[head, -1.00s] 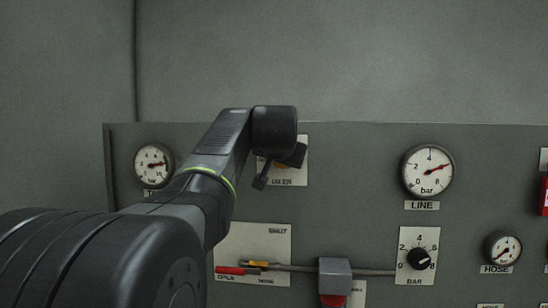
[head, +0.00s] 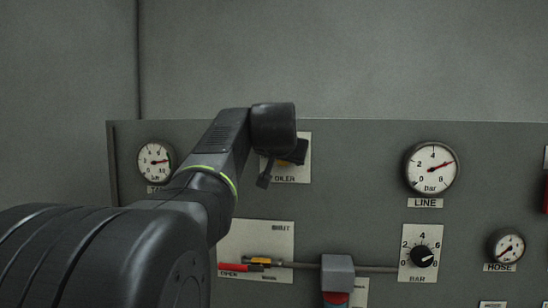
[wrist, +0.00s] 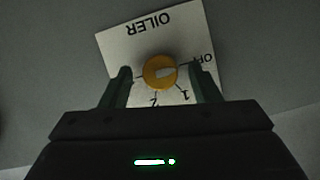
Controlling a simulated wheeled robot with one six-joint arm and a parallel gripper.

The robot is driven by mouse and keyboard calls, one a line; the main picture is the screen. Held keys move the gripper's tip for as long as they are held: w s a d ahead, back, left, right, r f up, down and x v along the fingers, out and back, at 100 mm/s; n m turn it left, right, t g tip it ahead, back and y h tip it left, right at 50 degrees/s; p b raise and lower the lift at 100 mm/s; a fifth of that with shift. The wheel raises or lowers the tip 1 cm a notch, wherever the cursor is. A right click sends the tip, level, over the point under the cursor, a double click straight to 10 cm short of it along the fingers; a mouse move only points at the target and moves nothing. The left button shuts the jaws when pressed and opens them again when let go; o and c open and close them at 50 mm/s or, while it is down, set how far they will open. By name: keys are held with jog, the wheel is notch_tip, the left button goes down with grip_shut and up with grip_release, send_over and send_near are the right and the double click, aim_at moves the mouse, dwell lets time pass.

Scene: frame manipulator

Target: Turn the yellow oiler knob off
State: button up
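The yellow oiler knob (wrist: 160,72) sits on a white plate (wrist: 125,42) marked OILER, OFF, 1 and 2, seen upside down in the wrist view. A pale pointer mark on the knob points right, roughly toward the OFF side. My gripper (wrist: 161,68) is open, with one finger on each side of the knob. Small gaps seem to show between fingers and knob, so contact is unclear.
Below is a plate (head: 284,236) with red and yellow levers on a pipe, joined to a grey box (head: 337,272). LINE gauge (head: 431,169), BAR knob (head: 422,257) and HOSE gauge (head: 506,246) are at right. A gauge (head: 156,162) is at left.

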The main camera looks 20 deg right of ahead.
jog(key=shift+s, duration=0.1)
jog(key=b+v, duration=0.1)
jog(key=v, duration=1.2)
jog(key=shift+s+a, duration=0.2)
jog(key=shift+s, duration=0.1)
jog(key=shift+w, duration=0.1)
jog(key=x, duration=1.3)
jog(key=shift+w+d+p, duration=0.2)
jog(key=shift+w+p, duration=0.1)
jog(key=shift+p, duration=0.15)
jog(key=shift+s+a+r, duration=0.1)
